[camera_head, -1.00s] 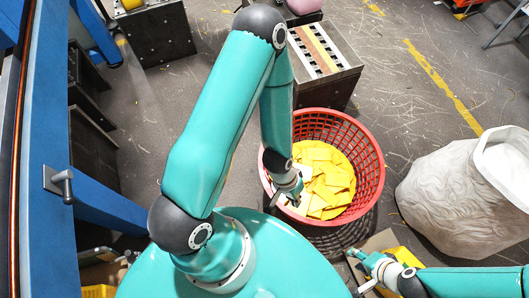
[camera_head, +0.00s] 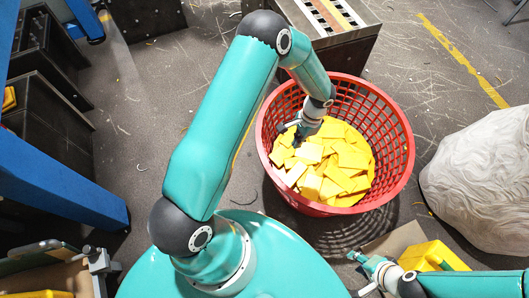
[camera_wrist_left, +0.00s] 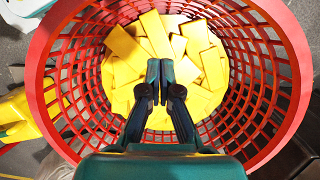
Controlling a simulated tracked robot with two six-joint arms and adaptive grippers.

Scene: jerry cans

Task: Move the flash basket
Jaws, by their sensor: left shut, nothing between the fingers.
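The flash basket is a red round lattice basket (camera_head: 396,125) filled in its lower part with yellow flat pieces (camera_head: 340,165). It stands on the floor in front of my base in the head view. Its red rim (camera_wrist_left: 40,95) rings the left wrist view. My left gripper (camera_head: 300,135) reaches down inside the basket, near its left side, over the yellow pieces. In the left wrist view the two dark fingers (camera_wrist_left: 160,80) are together with nothing between them. My right gripper (camera_head: 362,275) is low at the bottom right, outside the basket, beside a yellow object; its finger opening is unclear.
A yellow canister-like object (camera_head: 432,257) and a cardboard piece (camera_head: 395,240) lie near my right gripper. A large whitish sack (camera_head: 480,180) stands to the right. A dark metal block (camera_head: 345,45) stands behind the basket. Blue frame parts (camera_head: 60,180) stand at left. Floor is free left of the basket.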

